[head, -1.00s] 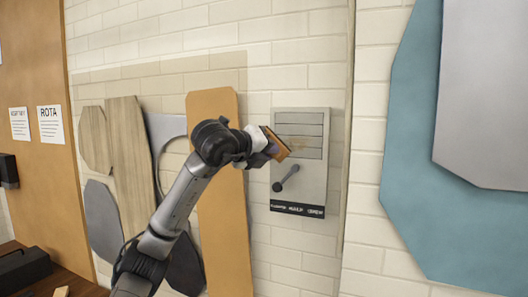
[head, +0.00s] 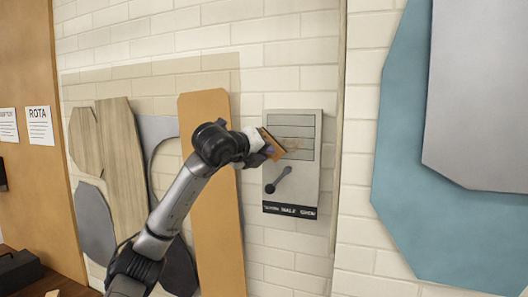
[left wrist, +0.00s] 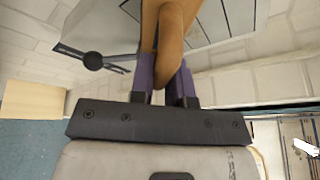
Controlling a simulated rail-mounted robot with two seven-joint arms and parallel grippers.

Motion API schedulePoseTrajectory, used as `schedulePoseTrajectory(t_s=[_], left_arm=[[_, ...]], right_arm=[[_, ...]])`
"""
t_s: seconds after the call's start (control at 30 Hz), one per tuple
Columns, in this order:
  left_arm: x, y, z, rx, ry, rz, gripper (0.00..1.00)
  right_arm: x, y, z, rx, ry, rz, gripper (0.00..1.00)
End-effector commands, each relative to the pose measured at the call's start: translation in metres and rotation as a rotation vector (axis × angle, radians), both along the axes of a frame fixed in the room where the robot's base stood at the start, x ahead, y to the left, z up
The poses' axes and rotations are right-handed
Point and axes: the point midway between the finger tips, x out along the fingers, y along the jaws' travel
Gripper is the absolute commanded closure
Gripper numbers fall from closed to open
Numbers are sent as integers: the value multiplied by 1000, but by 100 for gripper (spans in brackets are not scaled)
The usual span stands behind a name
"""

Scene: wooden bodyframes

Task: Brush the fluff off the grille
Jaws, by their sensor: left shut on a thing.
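The grille (head: 312,125) is a set of dark horizontal slots in the upper part of a grey wall panel (head: 308,183). A faint brownish smudge, perhaps the fluff, shows on its slats beside the brush. My left gripper (head: 265,150) is shut on a wooden brush (head: 271,143), held tilted at the grille's left side. I cannot tell whether its bristles touch the slats. In the left wrist view the brush's brown handle (left wrist: 171,40) sits between the purple fingers (left wrist: 162,85). My right gripper is not in view.
A dark lever (head: 278,180) sticks out of the panel below the grille, close under my left gripper. A tan board (head: 217,235) and other cut boards lean on the brick wall to the left. A large teal panel (head: 410,200) stands at the right.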

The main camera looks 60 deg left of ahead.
Motion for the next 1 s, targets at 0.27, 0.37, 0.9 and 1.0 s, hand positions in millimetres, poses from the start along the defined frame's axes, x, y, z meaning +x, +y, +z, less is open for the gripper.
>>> schedulePoseTrajectory(t_s=[0.27,0.37,0.9,1.0], left_arm=[[2,2,1,0,0,0,100],[3,3,1,0,0,0,100],[11,10,1,-1,-1,0,100],[12,12,1,-1,-1,0,100]], right_arm=[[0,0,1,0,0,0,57],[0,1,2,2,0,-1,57],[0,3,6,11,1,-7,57],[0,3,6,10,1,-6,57]])
